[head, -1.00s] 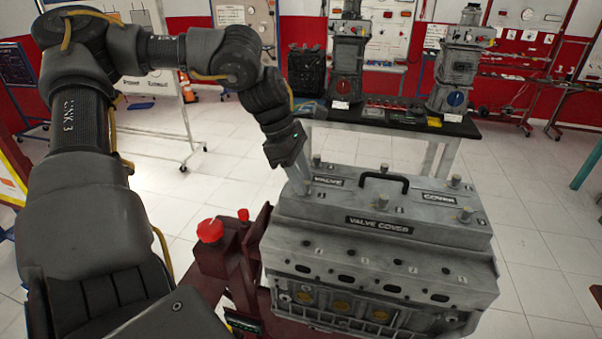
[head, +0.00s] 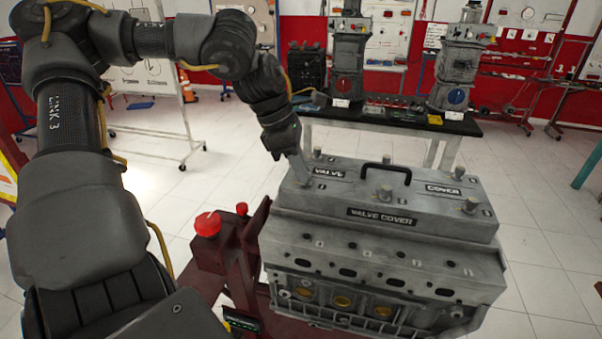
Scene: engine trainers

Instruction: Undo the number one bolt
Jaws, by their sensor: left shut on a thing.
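The grey valve cover (head: 382,216) sits on top of the engine block (head: 385,262), with a black handle (head: 387,171) on its top. Several bolts stand upright on the cover, such as the back left one (head: 317,153), the front middle one (head: 386,194) and the front right one (head: 470,206). My left gripper (head: 301,179) points down at the cover's front left corner, shut on the bolt there. Its fingers mostly hide that bolt. The small number marks are too blurred to read. My right gripper is out of view.
A dark red stand with a red knob (head: 207,224) is at the engine's left. Behind is a black table (head: 400,117) with two more engine units (head: 348,70). A whiteboard on wheels (head: 150,80) stands at the back left. The tiled floor right of the engine is clear.

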